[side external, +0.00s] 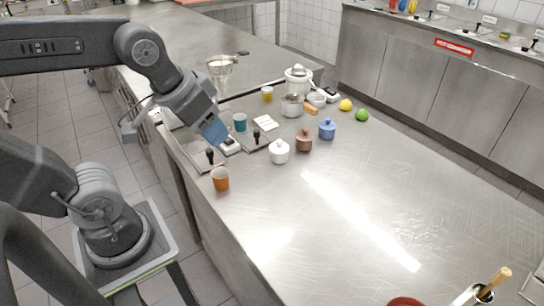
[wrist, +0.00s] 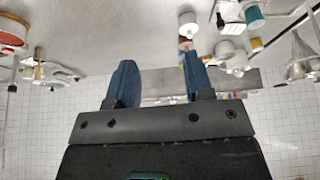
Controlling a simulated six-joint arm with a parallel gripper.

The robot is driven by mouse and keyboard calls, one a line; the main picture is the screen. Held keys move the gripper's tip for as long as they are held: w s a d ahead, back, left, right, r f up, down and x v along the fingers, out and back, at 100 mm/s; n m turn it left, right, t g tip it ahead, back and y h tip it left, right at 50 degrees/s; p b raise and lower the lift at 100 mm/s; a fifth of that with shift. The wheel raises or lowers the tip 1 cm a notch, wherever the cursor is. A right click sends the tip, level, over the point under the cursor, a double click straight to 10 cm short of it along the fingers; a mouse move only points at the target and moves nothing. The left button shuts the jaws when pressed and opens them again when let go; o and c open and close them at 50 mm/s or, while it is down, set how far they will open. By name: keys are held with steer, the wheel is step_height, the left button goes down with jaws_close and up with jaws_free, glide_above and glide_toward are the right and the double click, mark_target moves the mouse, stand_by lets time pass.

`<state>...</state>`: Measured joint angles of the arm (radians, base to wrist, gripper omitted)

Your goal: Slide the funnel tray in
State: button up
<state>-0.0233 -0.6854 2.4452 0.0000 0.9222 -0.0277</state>
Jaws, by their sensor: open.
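A metal funnel (side external: 220,66) stands upright at the far left of the steel counter; a shiny cone, likely this funnel, also shows at the right of the wrist view (wrist: 296,48). Two flat metal trays with upright black knobs lie near the counter's left edge, a nearer one (side external: 202,157) and a farther one (side external: 250,142). I cannot tell which is the funnel tray. My gripper (side external: 217,135) is over the area between these trays, its blue fingers partly hiding it. In the wrist view my gripper (wrist: 157,75) is open, with nothing held between its fingers.
An orange cup (side external: 220,179), white lidded pot (side external: 279,151), brown pot (side external: 304,141) and blue pot (side external: 327,129) stand close to the right and front. A teal cup (side external: 240,122) is just behind my gripper. The counter's right front is mostly clear.

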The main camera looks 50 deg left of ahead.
steer(key=shift+s+d+f+m, duration=0.2)
steer(key=shift+s+f+m, duration=0.1)
steer(key=shift+s, duration=0.2)
steer(key=shift+c, duration=0.5)
steer(key=shift+w, duration=0.1)
steer(key=shift+c, duration=0.8)
steer(key=w+a+m+g, duration=0.1)
steer(key=w+m, duration=0.1)
steer(key=w, duration=0.1)
steer(key=w+a+m+g+y, duration=0.1)
steer(key=w+m, duration=0.2)
steer(key=w, duration=0.1)
steer(key=w+a+m+y, duration=0.1)
steer(key=w+m, duration=0.2)
steer(key=shift+w+a+r+g, duration=0.2)
steer(key=shift+w+a+g, duration=0.15)
steer(key=shift+a+g, duration=0.05)
jaws_close()
steer(key=w+a+f+m+g+y, duration=0.1)
steer(key=w+a+f+m+g, duration=0.15)
steer(key=w+m, duration=0.2)
steer(key=w+a+f+m+g+y, duration=0.1)
steer(key=w+a+f+m, duration=0.1)
steer(key=w+f+m, duration=0.3)
steer(key=shift+n+t, duration=0.25)
steer(key=shift+n, duration=0.4)
steer(key=x, duration=0.6)
steer(key=w+a+x, duration=0.1)
steer(key=x, duration=0.2)
steer(key=shift+r, duration=0.2)
